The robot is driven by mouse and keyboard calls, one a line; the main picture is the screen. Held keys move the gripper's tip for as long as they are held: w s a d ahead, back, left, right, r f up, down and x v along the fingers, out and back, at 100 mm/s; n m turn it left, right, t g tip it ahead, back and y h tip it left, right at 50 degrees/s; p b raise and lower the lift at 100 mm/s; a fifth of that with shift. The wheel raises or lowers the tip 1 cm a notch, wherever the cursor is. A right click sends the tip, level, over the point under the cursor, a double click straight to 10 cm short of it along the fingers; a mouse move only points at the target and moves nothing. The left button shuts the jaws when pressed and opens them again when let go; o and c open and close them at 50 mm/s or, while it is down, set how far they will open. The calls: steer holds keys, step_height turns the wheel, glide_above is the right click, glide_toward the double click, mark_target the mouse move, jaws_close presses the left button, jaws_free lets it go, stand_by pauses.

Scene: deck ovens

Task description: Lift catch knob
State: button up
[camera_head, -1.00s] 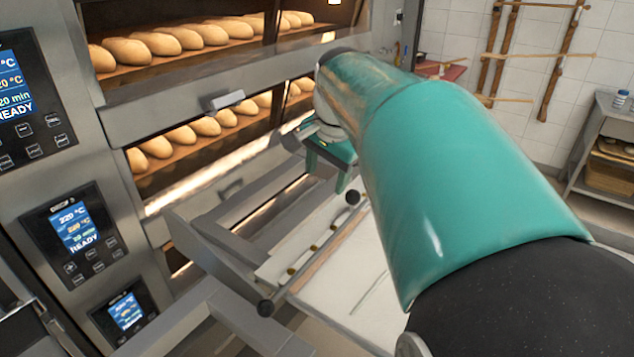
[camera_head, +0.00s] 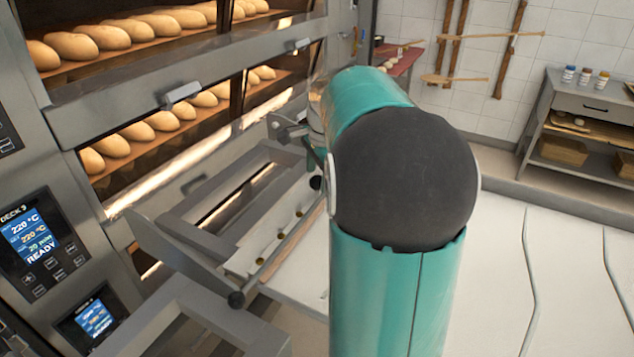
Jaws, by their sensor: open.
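Deck ovens with loaves (camera_head: 115,146) on lit shelves fill the left, with READY control panels (camera_head: 37,235). A steel shelf unit (camera_head: 570,100) with jars stands at the right wall. A red-topped table (camera_head: 400,60) is at the back.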

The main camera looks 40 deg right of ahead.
steer(key=shift+w+f, duration=0.15)
steer(key=shift+f, duration=0.7)
steer(key=shift+w+f, duration=0.15)
steer(key=shift+f, duration=0.65)
jaws_close()
steer(key=shift+d+r, duration=0.1)
steer(key=shift+r, duration=1)
jaws_free()
steer(key=shift+r, duration=0.1)
step_height(320, 180, up, 13)
steer(key=s, duration=0.2)
steer(key=shift+s+a+r, duration=0.15)
steer(key=shift+s+a, duration=0.1)
steer(key=shift+a, duration=0.1)
